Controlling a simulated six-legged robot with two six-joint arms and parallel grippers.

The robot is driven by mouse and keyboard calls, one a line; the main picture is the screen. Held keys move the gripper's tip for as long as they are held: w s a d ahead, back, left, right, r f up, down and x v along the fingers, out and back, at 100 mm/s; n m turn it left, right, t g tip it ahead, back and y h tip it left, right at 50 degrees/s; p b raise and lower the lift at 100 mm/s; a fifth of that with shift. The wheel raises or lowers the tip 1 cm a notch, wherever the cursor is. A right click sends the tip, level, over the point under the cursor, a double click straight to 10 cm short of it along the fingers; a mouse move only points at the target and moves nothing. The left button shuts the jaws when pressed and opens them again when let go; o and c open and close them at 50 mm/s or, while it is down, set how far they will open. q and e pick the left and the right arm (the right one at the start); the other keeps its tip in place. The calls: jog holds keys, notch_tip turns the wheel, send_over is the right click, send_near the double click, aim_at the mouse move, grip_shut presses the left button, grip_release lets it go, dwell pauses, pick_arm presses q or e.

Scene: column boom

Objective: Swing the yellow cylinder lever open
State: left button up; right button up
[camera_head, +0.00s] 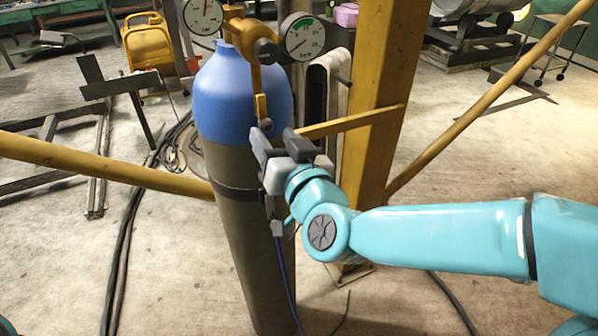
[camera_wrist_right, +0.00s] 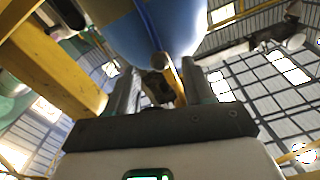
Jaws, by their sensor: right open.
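The gas cylinder (camera_head: 240,95) stands upright, with a blue shoulder above a dark grey body. The yellow lever (camera_head: 259,80) hangs from the valve at its top, down in front of the blue shoulder. My right gripper (camera_head: 277,142) is just below the lever's lower end, fingers pointing up, open. In the right wrist view, the lever (camera_wrist_right: 177,82) shows between the two open fingers of my right gripper (camera_wrist_right: 158,82), nearer the right finger. The blue shoulder (camera_wrist_right: 160,28) is just beyond them. I cannot tell whether a finger touches the lever. My left gripper is not in view.
Two pressure gauges (camera_head: 303,38) flank the valve. A yellow column (camera_head: 385,85) stands close at the right, with sloping yellow braces (camera_head: 110,165). Black cables (camera_head: 125,235) lie on the floor. A yellow cart (camera_head: 150,45) stands behind.

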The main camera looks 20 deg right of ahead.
jog(key=s+b, duration=0.3)
jog(key=s, duration=1.1)
jog(key=shift+d, duration=0.25)
jog(key=shift+w, duration=0.1)
